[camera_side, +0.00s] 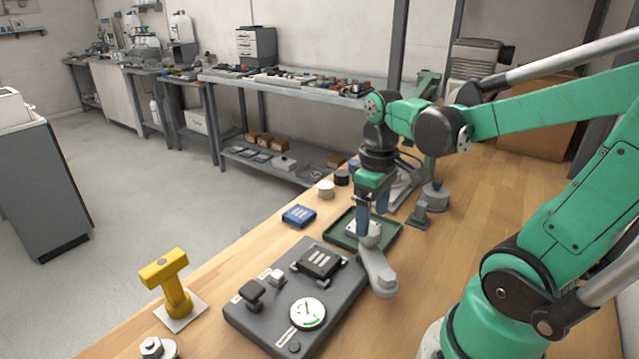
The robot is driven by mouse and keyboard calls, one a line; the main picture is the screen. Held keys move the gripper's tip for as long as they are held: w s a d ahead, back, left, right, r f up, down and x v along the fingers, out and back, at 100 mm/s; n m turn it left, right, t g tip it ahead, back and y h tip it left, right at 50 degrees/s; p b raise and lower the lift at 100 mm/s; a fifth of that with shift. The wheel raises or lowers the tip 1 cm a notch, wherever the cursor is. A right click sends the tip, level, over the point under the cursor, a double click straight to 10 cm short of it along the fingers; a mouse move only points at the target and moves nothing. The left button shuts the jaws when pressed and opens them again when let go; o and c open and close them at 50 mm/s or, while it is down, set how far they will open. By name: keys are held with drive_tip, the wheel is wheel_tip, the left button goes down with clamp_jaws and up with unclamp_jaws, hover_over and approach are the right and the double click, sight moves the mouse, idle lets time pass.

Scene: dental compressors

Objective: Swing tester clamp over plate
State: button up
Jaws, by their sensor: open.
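The tester (262,325) is a dark grey box on the wooden bench, with a round gauge (307,313) and small knobs on top. A black plate (320,262) with pale slots lies on its far part. The light grey clamp (378,272) stands at the tester's right corner. Its arm points toward the viewer, off to the right of the plate and not over it. My gripper (372,209) points down, with blue fingers at the clamp's raised pivot end. It is open; whether the fingers touch the clamp cannot be told.
A green tray (392,240) lies just behind my gripper. A blue block (299,216), a white cap (326,188) and a black cap (342,178) sit near the bench's left edge. A yellow T-shaped tool (172,283) stands left of the tester. The bench right of the clamp is clear.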

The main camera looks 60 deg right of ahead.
sight(378, 259)
drive_tip(key=shift+f, duration=1.45)
clamp_jaws()
